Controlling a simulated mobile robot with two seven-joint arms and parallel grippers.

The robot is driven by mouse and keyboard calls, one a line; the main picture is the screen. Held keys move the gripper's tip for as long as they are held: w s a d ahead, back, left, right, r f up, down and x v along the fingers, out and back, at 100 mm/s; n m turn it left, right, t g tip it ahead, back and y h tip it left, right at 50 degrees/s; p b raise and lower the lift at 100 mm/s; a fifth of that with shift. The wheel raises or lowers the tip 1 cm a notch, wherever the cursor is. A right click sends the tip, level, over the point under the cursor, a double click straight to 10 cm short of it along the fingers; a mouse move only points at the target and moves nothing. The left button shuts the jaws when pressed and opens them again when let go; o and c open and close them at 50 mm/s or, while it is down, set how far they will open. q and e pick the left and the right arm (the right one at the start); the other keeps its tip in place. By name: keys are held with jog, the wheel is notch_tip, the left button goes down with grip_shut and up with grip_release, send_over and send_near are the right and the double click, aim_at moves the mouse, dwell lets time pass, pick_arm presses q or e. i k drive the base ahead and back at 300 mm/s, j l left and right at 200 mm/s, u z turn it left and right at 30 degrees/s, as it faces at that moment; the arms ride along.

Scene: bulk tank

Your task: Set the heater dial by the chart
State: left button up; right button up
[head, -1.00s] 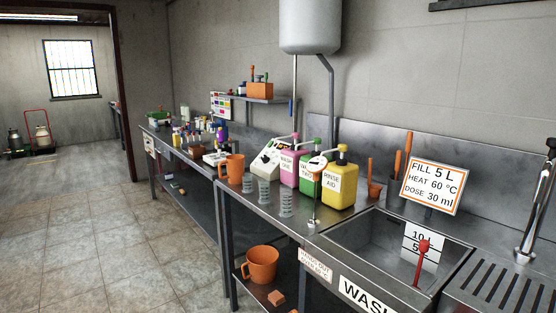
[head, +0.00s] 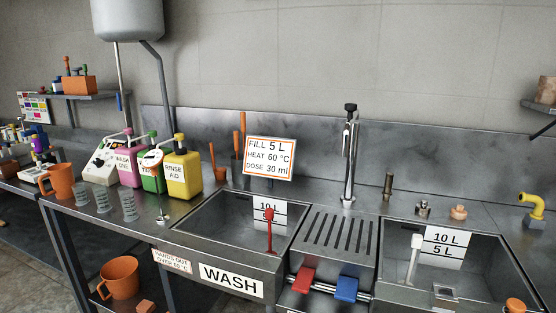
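The chart (head: 269,158) is a white sign with an orange border above the back of the wash sink. It reads FILL 5 L, HEAT 60 °C, DOSE 30 ml. Neither of my grippers is in view.
The wash sink (head: 200,231) holds a red-handled plug and a 10 L / 5 L level plate. Yellow (head: 182,176), green and pink pump bottles and clear cups line the left counter. Red (head: 303,279) and blue (head: 347,288) pedals sit below the drainer. A second sink is at right.

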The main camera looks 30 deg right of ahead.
aim_at(98, 162)
jog(key=i+j+u, duration=0.45)
jog(key=i+u, duration=0.15)
jog(key=i, duration=0.25)
jog(key=i+u, duration=0.4)
jog(key=i, duration=0.9)
jog(key=i+z, duration=0.2)
jog(key=i, duration=0.2)
jog(key=i+j+z, duration=0.2)
jog(key=i, duration=0.2)
jog(key=i+j+z, duration=0.2)
jog(key=i, duration=0.15)
jog(key=i+j+z, duration=0.2)
jog(key=i+z, duration=0.15)
jog(key=z, duration=0.15)
jog(key=i+j+z, duration=0.3)
jog(key=z, duration=0.15)
